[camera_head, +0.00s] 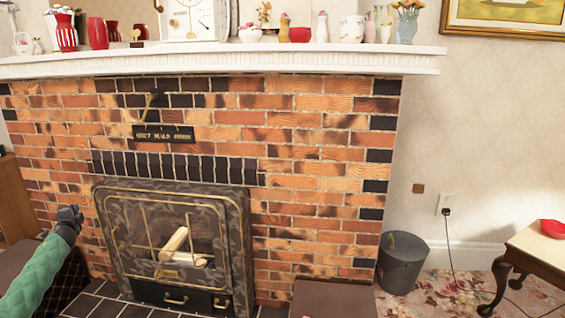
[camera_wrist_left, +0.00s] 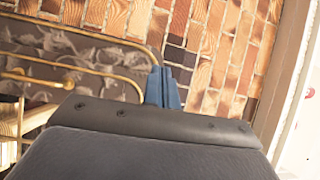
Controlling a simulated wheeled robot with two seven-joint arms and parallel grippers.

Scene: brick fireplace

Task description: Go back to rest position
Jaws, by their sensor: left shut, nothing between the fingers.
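My left gripper (camera_head: 70,214) shows at the lower left of the head view, at the end of my green arm. It is in front of the brick wall, to the left of the fireplace door (camera_head: 240,205). In the left wrist view the fingers of my left gripper (camera_wrist_left: 162,88) are together, with nothing between them. Beyond them lie the bricks and the brass-trimmed door (camera_wrist_left: 75,85). My right gripper is in neither view.
A white mantel (camera_head: 300,62) with vases and a clock runs above the bricks (camera_head: 320,170). A grey bin (camera_head: 402,265) stands right of the fireplace. A small table (camera_head: 540,245) with a red dish (camera_head: 553,228) is at the far right. Logs (camera_head: 174,243) show at the door.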

